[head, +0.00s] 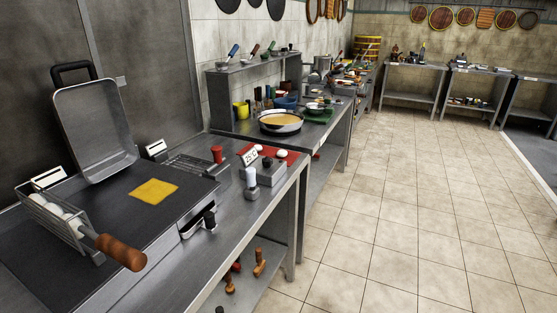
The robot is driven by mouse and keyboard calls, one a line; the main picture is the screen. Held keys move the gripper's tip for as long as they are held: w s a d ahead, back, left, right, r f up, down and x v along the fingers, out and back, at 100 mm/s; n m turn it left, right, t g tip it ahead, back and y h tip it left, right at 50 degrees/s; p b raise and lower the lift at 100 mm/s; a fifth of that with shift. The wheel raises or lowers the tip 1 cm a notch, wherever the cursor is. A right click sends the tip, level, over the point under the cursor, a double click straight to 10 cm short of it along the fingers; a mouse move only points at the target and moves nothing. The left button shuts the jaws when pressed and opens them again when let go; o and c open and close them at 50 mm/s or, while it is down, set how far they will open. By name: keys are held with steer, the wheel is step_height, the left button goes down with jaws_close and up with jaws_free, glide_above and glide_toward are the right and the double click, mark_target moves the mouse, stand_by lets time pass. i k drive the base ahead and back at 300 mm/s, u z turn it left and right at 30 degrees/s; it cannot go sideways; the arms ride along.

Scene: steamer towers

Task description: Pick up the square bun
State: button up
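No square bun can be clearly made out. A flat yellow square piece (154,191) lies on the dark griddle (105,205) at the left; I cannot tell whether it is a bun. A wire basket with a wooden handle (121,252) rests on the griddle's left side and holds several white rounded pieces (66,213). Small round pieces, one white (282,153) and one dark (267,162), are near a red board (289,160) further along the counter. My gripper is not in view.
A deep metal pan (97,130) stands tilted up behind the griddle. A wide pan with tan contents (281,121) and many small wares crowd the counters beyond. Tables (412,67) line the back wall. The tiled floor (400,215) at right is clear.

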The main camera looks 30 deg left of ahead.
mark_target(281, 153)
steer(key=k, duration=0.65)
steer(key=u, duration=1)
steer(key=i, duration=1)
